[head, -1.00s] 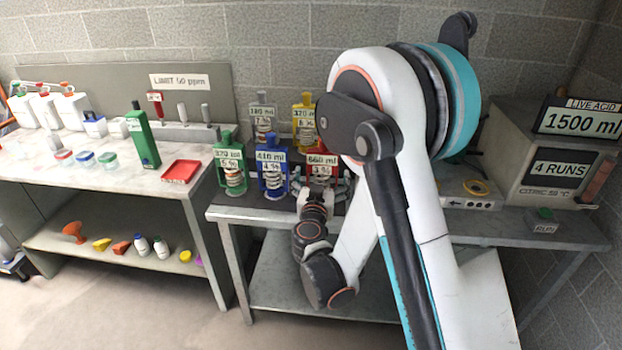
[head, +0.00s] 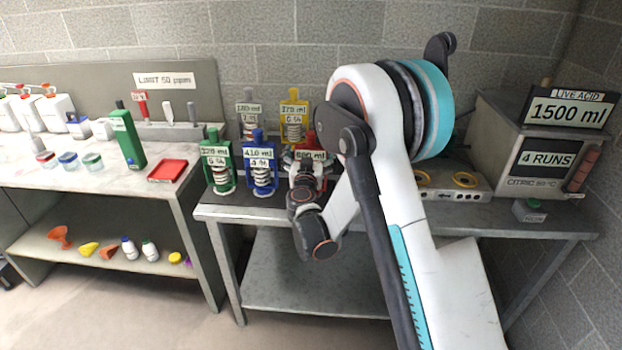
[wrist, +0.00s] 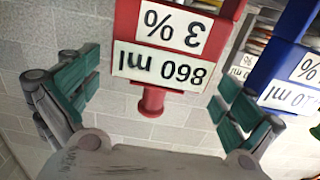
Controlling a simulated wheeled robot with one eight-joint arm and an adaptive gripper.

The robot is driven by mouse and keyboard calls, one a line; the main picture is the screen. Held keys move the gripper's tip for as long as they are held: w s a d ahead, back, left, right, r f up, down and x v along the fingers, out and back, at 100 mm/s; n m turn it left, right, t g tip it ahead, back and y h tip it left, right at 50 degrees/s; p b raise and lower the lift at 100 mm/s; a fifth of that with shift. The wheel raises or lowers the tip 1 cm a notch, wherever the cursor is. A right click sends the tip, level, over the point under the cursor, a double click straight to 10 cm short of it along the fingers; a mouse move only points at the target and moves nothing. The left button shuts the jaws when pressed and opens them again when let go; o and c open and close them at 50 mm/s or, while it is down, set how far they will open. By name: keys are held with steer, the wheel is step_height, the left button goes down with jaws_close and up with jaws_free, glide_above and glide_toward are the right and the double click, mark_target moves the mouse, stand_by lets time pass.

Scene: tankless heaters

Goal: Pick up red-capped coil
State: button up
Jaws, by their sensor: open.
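The red-capped coil (head: 310,140) stands in the front row on the metal bench, its label reading about 860 ml and 3 %. My gripper (head: 303,165) is in front of it and hides its lower part. In the wrist view the coil's red frame and label (wrist: 160,45) appear upside down, with a red knob (wrist: 152,103) on top. My gripper (wrist: 158,92) is open, one green-padded finger to each side of the red knob. No finger visibly touches the coil.
A blue-capped coil (head: 262,165) stands close on the left, with a green one (head: 217,165) beyond it. Yellow (head: 294,117) and grey (head: 249,115) ones stand behind. The citric acid heater box (head: 545,150) is on the right.

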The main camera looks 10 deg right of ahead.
steer(key=shift+x, duration=1.4)
steer(key=shift+s, duration=0.1)
steer(key=c, duration=1.9)
steer(key=shift+c, duration=0.2)
